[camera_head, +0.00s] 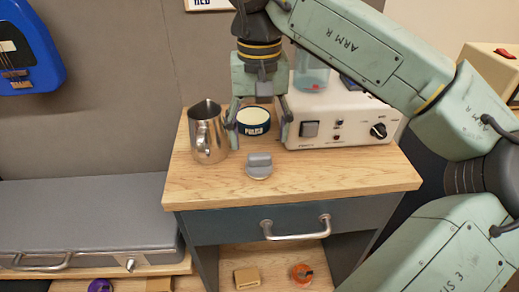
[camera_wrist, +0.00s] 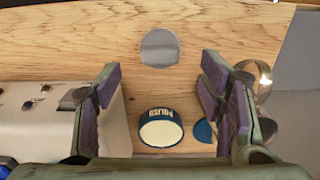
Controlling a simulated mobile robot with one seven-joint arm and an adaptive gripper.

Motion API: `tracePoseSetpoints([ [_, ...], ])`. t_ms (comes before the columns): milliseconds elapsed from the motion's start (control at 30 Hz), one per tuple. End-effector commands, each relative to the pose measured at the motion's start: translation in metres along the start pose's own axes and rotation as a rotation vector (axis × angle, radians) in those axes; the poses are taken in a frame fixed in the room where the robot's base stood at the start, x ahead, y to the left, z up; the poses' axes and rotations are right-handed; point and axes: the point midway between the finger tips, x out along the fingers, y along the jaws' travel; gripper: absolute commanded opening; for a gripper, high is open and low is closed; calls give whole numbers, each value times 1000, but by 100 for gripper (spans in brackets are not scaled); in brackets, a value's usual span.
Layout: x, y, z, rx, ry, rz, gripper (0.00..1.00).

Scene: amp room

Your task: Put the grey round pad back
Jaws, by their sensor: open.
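The grey round pad (camera_head: 259,165) rests on the wooden top of the cabinet, towards its front edge. In the wrist view it shows as a plain grey disc (camera_wrist: 160,47). My gripper (camera_head: 260,130) points down over the tabletop, behind the pad, with its fingers apart and nothing held. A round dark blue polish tin (camera_head: 254,121) with a cream top stands behind the fingers. In the wrist view the tin (camera_wrist: 160,132) lies between the two fingers, and the pad is beyond the fingertips.
A steel mug (camera_head: 208,137) stands close to my left finger. A cream box with knobs (camera_head: 340,130) stands close to my right finger. In the wrist view a blue round edge (camera_wrist: 203,131) is partly hidden by a finger.

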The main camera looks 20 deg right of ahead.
Motion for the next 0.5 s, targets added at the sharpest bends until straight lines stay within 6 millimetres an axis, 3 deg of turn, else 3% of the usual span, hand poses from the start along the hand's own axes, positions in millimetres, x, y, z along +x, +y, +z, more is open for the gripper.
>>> tracePoseSetpoints([
  [200,-40,0,0,1,1,2,63],
  [500,-54,0,0,1,-1,1,63],
])
